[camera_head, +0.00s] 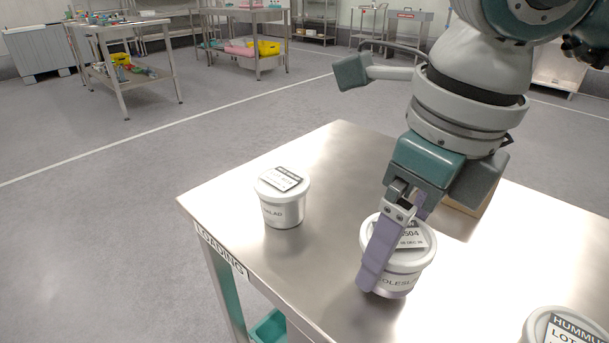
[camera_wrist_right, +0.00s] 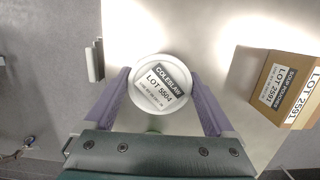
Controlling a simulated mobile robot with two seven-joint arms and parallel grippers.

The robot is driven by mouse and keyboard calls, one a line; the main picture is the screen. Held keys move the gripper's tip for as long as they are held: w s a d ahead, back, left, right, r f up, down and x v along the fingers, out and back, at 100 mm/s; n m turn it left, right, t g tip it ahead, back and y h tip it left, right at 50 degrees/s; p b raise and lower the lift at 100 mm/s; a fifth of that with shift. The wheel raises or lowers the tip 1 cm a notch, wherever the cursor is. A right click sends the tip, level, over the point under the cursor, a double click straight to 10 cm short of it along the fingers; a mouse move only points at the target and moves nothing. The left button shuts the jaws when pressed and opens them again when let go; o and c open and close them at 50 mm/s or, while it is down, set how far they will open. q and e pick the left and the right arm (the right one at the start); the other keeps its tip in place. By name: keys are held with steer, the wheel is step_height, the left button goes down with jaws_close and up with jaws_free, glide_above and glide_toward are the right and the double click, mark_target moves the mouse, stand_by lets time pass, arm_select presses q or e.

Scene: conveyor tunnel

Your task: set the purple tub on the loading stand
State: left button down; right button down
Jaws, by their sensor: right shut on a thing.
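My right gripper (camera_head: 393,238) has its purple fingers shut on a white tub (camera_head: 402,262) with a white lid and a coleslaw label. In the right wrist view the round lid (camera_wrist_right: 160,84) sits between the two fingers and reads LOT 5504. The tub is upright over the steel top of the loading stand (camera_head: 330,170), which has a LOADING label on its edge. Its base is at or very near the surface; I cannot tell if it touches. The tub looks white; only a purplish tint shows at its base. My left gripper is not in view.
Another white tub (camera_head: 283,200) stands to the left on the stand. A hummus tub (camera_head: 563,328) is at the lower right. A cardboard box (camera_wrist_right: 285,88) lies right of the gripper in the wrist view. Bare steel lies between the left tub and the held one.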

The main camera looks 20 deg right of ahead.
steer(key=shift+w+f, duration=0.1)
steer(key=shift+f, duration=0.5)
steer(key=shift+w+d+r, duration=0.1)
steer(key=shift+r, duration=0.05)
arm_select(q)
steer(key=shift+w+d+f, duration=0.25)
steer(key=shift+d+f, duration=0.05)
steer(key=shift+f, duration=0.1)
arm_select(e)
steer(key=shift+f, duration=0.25)
jaws_free()
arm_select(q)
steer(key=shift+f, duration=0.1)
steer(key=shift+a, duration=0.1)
arm_select(e)
steer(key=shift+r, duration=0.1)
